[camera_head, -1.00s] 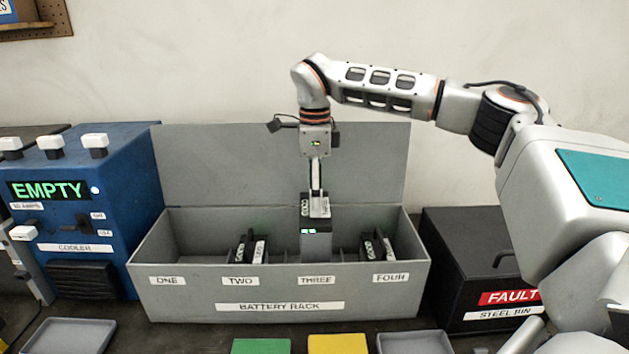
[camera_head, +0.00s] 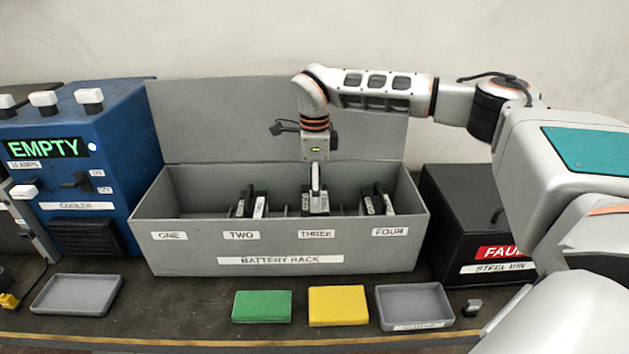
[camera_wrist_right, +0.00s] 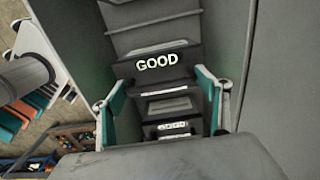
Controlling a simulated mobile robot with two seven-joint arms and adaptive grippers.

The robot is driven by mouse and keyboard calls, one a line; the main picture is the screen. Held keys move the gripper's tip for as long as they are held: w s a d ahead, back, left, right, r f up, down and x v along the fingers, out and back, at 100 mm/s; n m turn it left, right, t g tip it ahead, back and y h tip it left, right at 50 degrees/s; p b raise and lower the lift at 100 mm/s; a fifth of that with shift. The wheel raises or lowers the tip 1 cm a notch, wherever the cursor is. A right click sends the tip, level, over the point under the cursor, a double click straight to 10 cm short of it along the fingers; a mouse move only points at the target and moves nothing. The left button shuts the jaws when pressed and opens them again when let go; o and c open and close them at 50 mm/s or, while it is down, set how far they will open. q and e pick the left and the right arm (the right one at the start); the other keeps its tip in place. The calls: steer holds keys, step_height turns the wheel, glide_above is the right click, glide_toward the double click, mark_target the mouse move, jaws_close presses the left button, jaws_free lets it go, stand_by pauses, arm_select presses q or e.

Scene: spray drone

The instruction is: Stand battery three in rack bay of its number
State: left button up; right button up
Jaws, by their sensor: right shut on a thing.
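The grey battery rack (camera_head: 280,261) has bays marked ONE, TWO, THREE and FOUR along its front. A dark battery (camera_head: 316,207) stands upright in the bay behind the THREE label, its lower part hidden by the front wall. My right gripper (camera_head: 316,189) comes from above and is shut on the top of this battery. In the right wrist view, the teal-padded fingers of my right gripper (camera_wrist_right: 160,108) lie on either side of the battery (camera_wrist_right: 168,104), and a lit GOOD shows on a dark face. The battery's number cannot be read. My left gripper is out of view.
Other batteries stand in bay two (camera_head: 251,203) and bay four (camera_head: 376,200); bay one looks empty. A blue cooler (camera_head: 85,170) is left of the rack, a black steel bin (camera_head: 455,225) right. Green (camera_head: 262,306) and yellow (camera_head: 338,305) pads lie in front.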

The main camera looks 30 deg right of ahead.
steer(key=shift+w+f, duration=0.1)
steer(key=shift+f, duration=0.45)
steer(key=shift+f, duration=0.1)
steer(key=o, duration=2.1)
steer(key=shift+f, duration=0.2)
steer(key=shift+s, duration=0.2)
step_height(320, 180, up, 12)
steer(key=shift+r, duration=0.1)
